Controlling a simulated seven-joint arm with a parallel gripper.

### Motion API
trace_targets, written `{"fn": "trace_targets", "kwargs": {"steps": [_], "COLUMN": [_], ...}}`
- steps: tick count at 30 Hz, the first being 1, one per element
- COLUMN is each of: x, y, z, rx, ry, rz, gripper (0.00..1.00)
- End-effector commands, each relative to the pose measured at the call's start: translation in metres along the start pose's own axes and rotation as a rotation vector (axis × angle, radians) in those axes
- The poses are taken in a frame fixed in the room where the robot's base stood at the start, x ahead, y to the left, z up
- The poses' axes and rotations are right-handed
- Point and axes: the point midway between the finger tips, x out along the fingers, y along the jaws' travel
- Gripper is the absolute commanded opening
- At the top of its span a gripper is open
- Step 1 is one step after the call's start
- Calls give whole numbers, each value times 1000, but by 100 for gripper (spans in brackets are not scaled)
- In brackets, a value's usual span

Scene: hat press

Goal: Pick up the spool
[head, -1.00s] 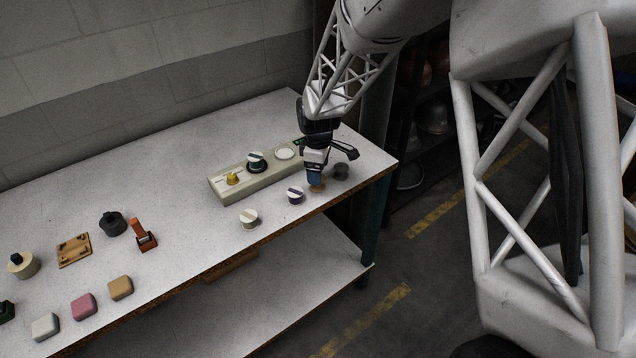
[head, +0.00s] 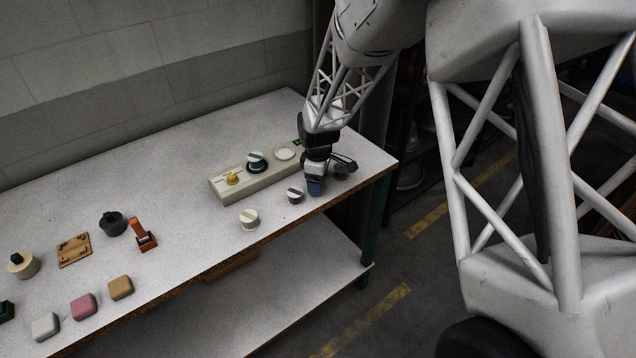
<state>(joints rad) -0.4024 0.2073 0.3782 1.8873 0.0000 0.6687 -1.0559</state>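A small copper-brown round piece, possibly the spool, showed under the fingertips earlier. It is now hidden behind them, so I cannot tell whether the fingers are around it. A small dark grey round piece (head: 341,173) sits just right of the gripper, partly covered by it. Which piece is the spool is not certain from this view.
Behind stands a long beige panel (head: 262,182) with a yellow knob, a dark dial and a white disc. A cream dial-like piece (head: 249,219) is near the front edge. Several coloured blocks, a dark round pot (head: 113,223) and an orange tool (head: 143,236) lie far left.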

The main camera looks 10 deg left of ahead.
Motion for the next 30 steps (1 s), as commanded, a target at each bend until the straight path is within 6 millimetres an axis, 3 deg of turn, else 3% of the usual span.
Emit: {"fn": "trace_targets", "kwargs": {"steps": [1, 10, 22, 30], "x": [0, 0, -4, -26], "y": [0, 0, 0, 0], "z": [0, 0, 0, 0], "rx": [0, 0, 0, 0], "ry": [0, 0, 0, 1], "rz": [0, 0, 1, 1], "gripper": [69, 23, 22, 22]}}
